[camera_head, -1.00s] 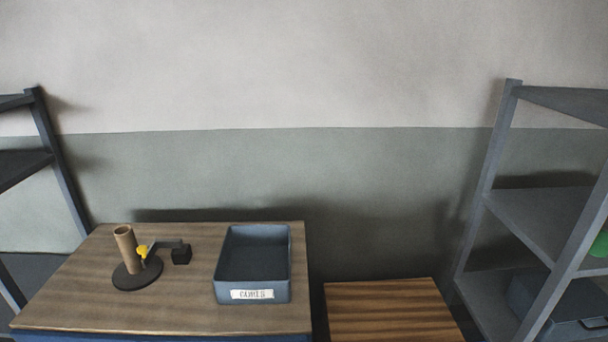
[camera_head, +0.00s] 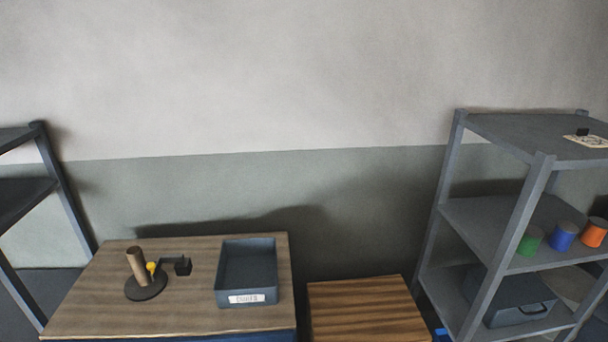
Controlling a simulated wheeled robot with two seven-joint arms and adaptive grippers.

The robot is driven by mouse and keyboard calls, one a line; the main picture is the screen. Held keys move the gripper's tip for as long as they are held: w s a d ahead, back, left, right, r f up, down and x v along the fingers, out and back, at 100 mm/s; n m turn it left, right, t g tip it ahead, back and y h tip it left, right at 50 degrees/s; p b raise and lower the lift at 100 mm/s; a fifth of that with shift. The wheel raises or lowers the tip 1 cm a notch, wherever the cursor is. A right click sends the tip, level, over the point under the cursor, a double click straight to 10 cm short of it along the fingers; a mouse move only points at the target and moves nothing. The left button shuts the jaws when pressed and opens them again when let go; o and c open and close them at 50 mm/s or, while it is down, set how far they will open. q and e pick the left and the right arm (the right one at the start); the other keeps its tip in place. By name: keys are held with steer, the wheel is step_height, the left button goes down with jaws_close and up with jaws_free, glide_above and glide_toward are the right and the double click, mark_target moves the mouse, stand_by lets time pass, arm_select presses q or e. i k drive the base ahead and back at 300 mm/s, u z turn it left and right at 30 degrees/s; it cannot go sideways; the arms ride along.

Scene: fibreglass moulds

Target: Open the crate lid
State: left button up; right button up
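A brown wooden box top with dark stripes (camera_head: 366,309) shows at the bottom middle, to the right of the table. It looks like the crate's flat lid, lying shut, but the box's sides and front are below the picture. No hinge or handle can be made out on it. Neither of my grippers is in view.
A wooden-topped table (camera_head: 110,312) at left holds a blue-grey labelled tray (camera_head: 247,298) and a round black stand (camera_head: 146,288) with a brown tube. A grey shelf (camera_head: 490,222) at right carries green (camera_head: 530,240), blue (camera_head: 563,236) and orange (camera_head: 594,232) cans and a grey case (camera_head: 520,308).

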mark_target(382, 309)
steer(key=z, duration=0.05)
steer(key=k, duration=1.1)
steer(key=u, duration=0.7)
steer(key=i, duration=1.2)
steer(key=z, duration=0.75)
